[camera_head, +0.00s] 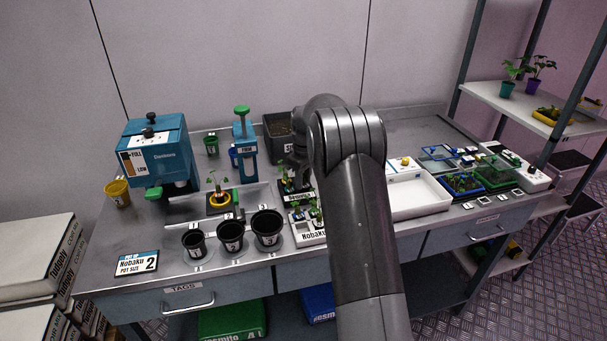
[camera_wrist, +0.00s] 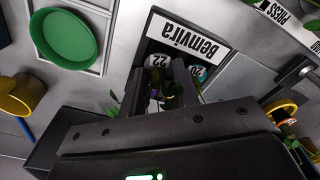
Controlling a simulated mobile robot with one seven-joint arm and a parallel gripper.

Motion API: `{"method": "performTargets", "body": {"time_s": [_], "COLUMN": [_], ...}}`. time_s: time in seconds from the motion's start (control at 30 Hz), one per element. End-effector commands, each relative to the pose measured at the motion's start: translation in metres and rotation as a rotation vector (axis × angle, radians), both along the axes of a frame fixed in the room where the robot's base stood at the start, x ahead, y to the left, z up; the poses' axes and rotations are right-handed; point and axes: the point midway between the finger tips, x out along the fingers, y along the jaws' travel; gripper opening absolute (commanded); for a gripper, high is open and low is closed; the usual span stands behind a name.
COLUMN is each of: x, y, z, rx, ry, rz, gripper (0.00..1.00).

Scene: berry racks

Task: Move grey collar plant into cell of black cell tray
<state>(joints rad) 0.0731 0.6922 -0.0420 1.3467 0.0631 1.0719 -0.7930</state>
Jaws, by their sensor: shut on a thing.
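My gripper (camera_wrist: 168,88) is shut on a small dark-stemmed plant (camera_wrist: 172,101) with green leaves, seen in the wrist view. The fingers hide most of it, and its collar colour cannot be made out. My gripper points down at a black tray (camera_wrist: 138,57) with a white "Bemvira" label (camera_wrist: 190,36). Round tags marked 22 (camera_wrist: 159,60) and 20 (camera_wrist: 197,73) show between and beside the fingers. In the head view the label of this tray (camera_head: 298,197) shows left of my arm, which hides part of the area. Whether the plant touches the tray cannot be told.
A "Nobaku" tray (camera_head: 312,235) stands just in front. Black pots (camera_head: 267,229) stand at the front left, with a yellow-collared plant (camera_head: 219,199) behind. A blue press (camera_head: 244,150) and a soil bin (camera_head: 279,124) stand behind. A white tray (camera_head: 418,197) lies to the right.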

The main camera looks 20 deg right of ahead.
Motion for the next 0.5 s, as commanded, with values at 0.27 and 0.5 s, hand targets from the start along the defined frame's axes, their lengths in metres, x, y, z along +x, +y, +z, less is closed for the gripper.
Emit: {"method": "performTargets", "body": {"time_s": [0.27,0.5], "x": [0.0001,0.0], "y": [0.0,-0.0001], "z": [-0.004,-0.0039], "rx": [0.0,0.0], "ry": [-0.001,-0.001], "rz": [0.0,0.0], "gripper": [0.07,0.34]}}
